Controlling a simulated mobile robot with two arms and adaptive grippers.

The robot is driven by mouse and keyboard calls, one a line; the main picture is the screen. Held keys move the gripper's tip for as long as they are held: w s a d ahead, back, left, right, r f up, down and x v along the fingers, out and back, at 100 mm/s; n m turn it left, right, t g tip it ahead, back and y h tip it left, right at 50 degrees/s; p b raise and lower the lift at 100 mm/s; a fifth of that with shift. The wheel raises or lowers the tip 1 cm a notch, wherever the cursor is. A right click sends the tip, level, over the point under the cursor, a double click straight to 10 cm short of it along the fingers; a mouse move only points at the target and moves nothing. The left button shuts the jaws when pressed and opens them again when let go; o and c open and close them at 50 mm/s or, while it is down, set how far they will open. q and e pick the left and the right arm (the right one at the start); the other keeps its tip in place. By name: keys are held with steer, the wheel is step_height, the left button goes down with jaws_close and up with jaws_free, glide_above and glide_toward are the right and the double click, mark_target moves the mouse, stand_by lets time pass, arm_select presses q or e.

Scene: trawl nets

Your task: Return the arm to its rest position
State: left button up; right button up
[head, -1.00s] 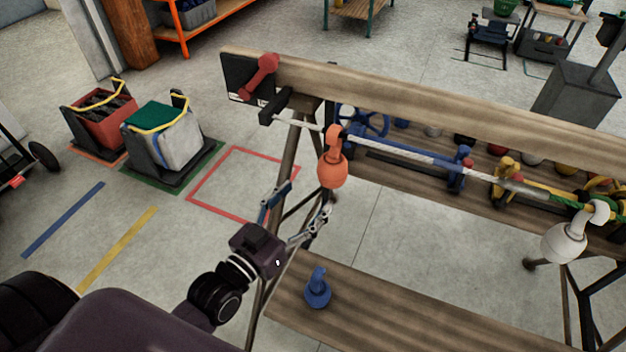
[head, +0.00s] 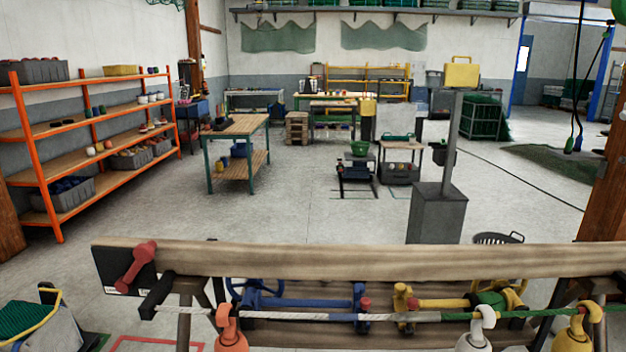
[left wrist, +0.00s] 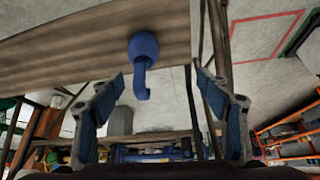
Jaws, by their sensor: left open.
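My left gripper (left wrist: 165,115) shows in the left wrist view with its two blue-padded fingers spread wide and nothing between them. A blue hooked float (left wrist: 144,47) lies on the wooden board (left wrist: 60,50) beyond the fingertips, apart from them. Neither of my arms shows in the head view, and my right gripper is in no view.
The wooden beam rack (head: 350,261) spans the front, with an orange float (head: 230,335) and a white float (head: 474,336) hanging from its rope. A red piece (head: 136,263) sits at its left end. Open floor (head: 290,205) lies behind, with a grey post base (head: 437,217).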

arm_select(q)
steer(key=s+a+g+y, duration=0.1)
steer(key=s+g, duration=0.2)
steer(key=s, duration=0.3)
steer(key=s+f+g, duration=0.1)
steer(key=s+f, duration=0.1)
steer(key=f, duration=1.3)
steer(key=s+f, duration=0.2)
steer(key=f, duration=1.4)
steer(key=s+a+f+g, duration=0.1)
steer(key=s+a+f, duration=0.2)
steer(key=s+f, duration=0.9)
steer(key=s, duration=0.3)
steer(key=shift+s+a+f, duration=0.15)
steer(key=shift+s, duration=0.05)
